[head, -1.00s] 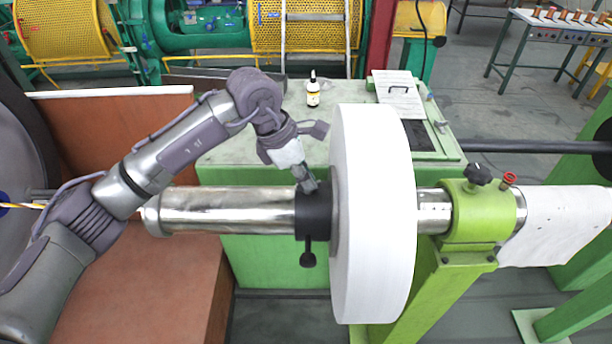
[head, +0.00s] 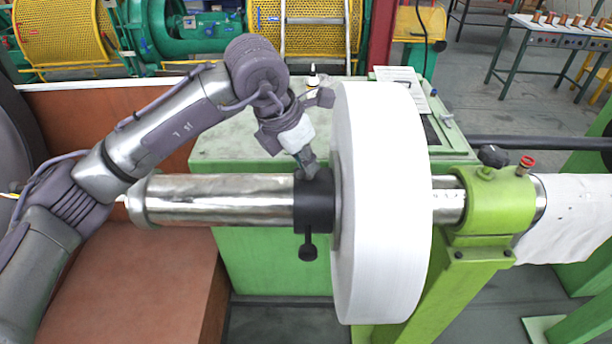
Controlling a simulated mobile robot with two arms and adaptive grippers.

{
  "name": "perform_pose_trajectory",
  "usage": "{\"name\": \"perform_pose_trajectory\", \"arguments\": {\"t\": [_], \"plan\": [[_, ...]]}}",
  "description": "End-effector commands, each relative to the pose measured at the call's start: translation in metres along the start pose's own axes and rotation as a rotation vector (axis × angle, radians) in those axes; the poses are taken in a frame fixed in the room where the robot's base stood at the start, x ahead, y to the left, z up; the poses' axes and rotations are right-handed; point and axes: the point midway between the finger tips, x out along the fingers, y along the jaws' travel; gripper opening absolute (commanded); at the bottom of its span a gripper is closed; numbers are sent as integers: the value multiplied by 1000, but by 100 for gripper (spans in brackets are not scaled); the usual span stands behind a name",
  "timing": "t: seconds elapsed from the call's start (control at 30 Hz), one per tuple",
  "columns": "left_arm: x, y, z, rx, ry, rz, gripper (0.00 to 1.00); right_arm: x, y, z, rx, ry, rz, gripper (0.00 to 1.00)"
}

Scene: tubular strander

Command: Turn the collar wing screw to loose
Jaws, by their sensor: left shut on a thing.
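A black collar (head: 314,207) sits around a shiny steel shaft (head: 215,200), against the left side of a large white reel (head: 385,205). A black screw with a round knob (head: 307,250) hangs from the underside of the collar. My left gripper (head: 309,170) reaches down from above and its fingertips are at the top of the collar. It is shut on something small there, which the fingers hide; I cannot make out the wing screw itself. My right gripper is not in view.
A green bearing stand (head: 490,210) with a black knob (head: 493,156) and a red-topped fitting (head: 525,165) holds the shaft's right end. A bottle (head: 312,84) stands behind my gripper on the green cabinet (head: 235,145). A brown panel (head: 150,280) lies below my arm.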

Motion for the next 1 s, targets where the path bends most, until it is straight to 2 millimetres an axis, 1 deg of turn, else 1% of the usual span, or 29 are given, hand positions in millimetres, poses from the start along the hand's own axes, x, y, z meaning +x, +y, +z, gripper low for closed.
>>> {"name": "perform_pose_trajectory", "arguments": {"t": [0.03,0.3,0.5,0.7,1.0], "plan": [[6,0,-2,-37,-4,21,0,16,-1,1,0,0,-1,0],[6,-2,-1,-275,-5,118,0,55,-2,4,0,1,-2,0],[5,-2,0,-447,-5,188,0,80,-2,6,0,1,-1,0],[3,-3,0,-594,-4,248,0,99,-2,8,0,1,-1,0],[1,-3,2,-736,-3,304,0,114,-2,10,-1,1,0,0]]}}
